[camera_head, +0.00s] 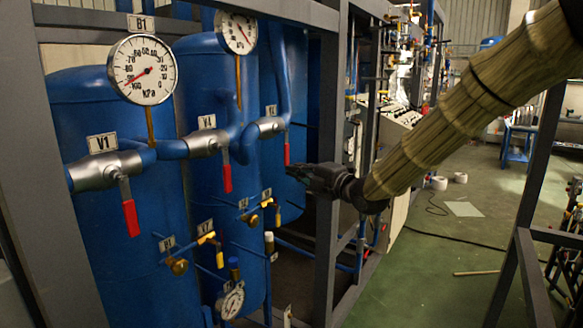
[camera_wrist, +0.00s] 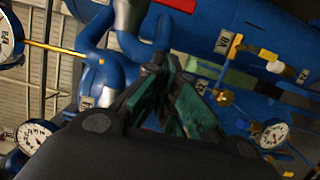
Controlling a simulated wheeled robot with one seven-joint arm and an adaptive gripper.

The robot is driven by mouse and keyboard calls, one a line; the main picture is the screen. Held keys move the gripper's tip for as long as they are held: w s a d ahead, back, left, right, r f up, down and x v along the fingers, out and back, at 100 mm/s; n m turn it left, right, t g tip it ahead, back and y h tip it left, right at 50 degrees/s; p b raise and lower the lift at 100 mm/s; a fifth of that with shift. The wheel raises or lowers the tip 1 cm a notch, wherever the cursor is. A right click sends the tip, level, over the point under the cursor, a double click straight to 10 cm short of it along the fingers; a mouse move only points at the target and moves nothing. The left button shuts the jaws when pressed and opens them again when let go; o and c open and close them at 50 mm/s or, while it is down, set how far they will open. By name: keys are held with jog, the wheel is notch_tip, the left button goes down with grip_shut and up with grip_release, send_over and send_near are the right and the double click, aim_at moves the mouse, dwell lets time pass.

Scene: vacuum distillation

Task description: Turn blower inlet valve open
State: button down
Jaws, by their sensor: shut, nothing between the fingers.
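Three silver valves with red lever handles sit on the blue pipes in the head view. The nearest, labelled V1, has its handle (camera_head: 131,217) hanging down. The middle one, labelled V4, has its handle (camera_head: 227,178) down. The farthest handle (camera_head: 287,153) also hangs down. No label names the blower inlet valve, so I cannot tell which it is. My gripper (camera_head: 292,171) is shut and empty, close to the lower end of the farthest handle; contact is unclear. In the wrist view its fingers (camera_wrist: 178,85) point up toward a red handle (camera_wrist: 178,5) at the top edge.
Blue tanks (camera_head: 85,130) stand behind the pipes. A pressure gauge (camera_head: 142,70) rises above V1. Smaller yellow-handled valves (camera_head: 207,238) sit lower down. A grey frame post (camera_head: 327,235) stands beside my gripper. Open green floor (camera_head: 430,275) lies at right.

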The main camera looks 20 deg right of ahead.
aim_at(287, 148)
jog(key=w+p, duration=0.5)
jog(key=w, duration=0.6)
jog(key=shift+a, duration=0.4)
jog(key=shift+w+f+b, duration=0.2)
jog(key=shift+f+b, duration=0.1)
jog(key=shift+b, duration=0.1)
jog(key=shift+d+n+b, duration=0.2)
jog(key=shift+n+b, duration=0.1)
jog(key=shift+b, duration=0.05)
